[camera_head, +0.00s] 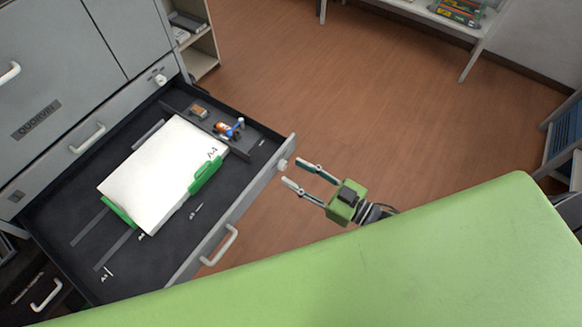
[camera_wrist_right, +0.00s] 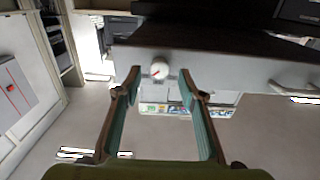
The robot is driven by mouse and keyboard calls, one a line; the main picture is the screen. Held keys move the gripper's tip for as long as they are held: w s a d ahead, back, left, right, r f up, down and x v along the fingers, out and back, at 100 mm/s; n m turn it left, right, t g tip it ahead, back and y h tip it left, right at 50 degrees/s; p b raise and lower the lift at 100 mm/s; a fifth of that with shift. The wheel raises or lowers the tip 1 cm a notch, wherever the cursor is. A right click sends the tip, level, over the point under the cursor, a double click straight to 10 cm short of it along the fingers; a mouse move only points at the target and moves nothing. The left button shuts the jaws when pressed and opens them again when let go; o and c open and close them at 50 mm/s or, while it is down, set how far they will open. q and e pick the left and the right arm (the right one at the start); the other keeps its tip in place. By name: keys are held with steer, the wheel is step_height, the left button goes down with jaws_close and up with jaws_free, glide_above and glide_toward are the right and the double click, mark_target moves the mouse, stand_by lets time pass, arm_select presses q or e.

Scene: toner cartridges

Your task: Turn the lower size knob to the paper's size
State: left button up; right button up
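The white lower size knob (camera_head: 283,164) sits on the front panel of the open drawer, near its right end. In the wrist view the fingertips (camera_wrist_right: 160,75) are on either side of the knob, and I see no contact. The white paper stack (camera_head: 160,175) in the drawer bears the label A4, between green guides (camera_head: 205,176). The size lettering around the knob is too small to read. My left gripper is out of view.
The open drawer (camera_head: 190,262) has a white handle (camera_head: 220,245) on its front. Another white knob (camera_head: 160,80) is on the closed drawer above. The wooden floor (camera_head: 370,100) beyond is clear.

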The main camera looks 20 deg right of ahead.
mark_target(283, 165)
steer(key=shift+w+a, duration=0.4)
steer(key=shift+w, duration=0.15)
steer(key=shift+w+a, duration=0.35)
steer(key=shift+w, duration=0.15)
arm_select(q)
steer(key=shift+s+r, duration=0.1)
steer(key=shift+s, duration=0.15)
arm_select(e)
jaws_close()
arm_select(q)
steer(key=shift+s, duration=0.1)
